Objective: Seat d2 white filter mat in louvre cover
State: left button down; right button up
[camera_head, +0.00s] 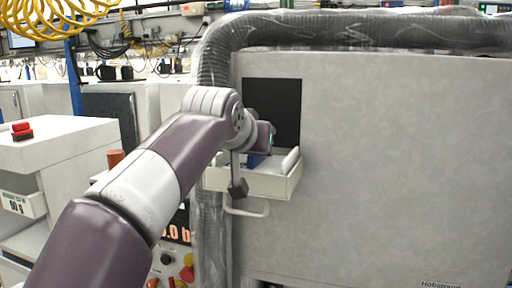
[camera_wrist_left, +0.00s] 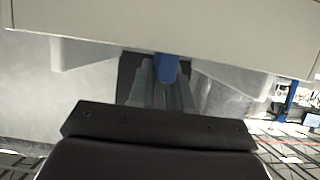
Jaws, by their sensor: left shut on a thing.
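The louvre cover appears to be the cream, tray-like part (camera_head: 283,187) standing out from the grey cabinet below a dark square opening (camera_head: 272,105). My left gripper (camera_head: 262,157) is at the cover, just in front of the opening, its fingertips partly hidden by the wrist. In the left wrist view my left gripper (camera_wrist_left: 167,85) is shut on a blue piece (camera_wrist_left: 167,67), close to a broad cream panel (camera_wrist_left: 170,25). A bit of blue also shows by the gripper in the head view. I cannot make out a white filter mat for certain. My right gripper is not in view.
A thick grey hose (camera_head: 213,65) runs up beside the cabinet (camera_head: 410,170) and along its top. A control panel with a red display and buttons (camera_head: 175,260) is below my left arm.

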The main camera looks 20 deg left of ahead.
pick_arm(q)
jog(key=shift+f+b, duration=0.5)
jog(key=shift+f, duration=0.05)
jog(key=c, duration=1)
grip_release()
jog(key=shift+s, duration=0.1)
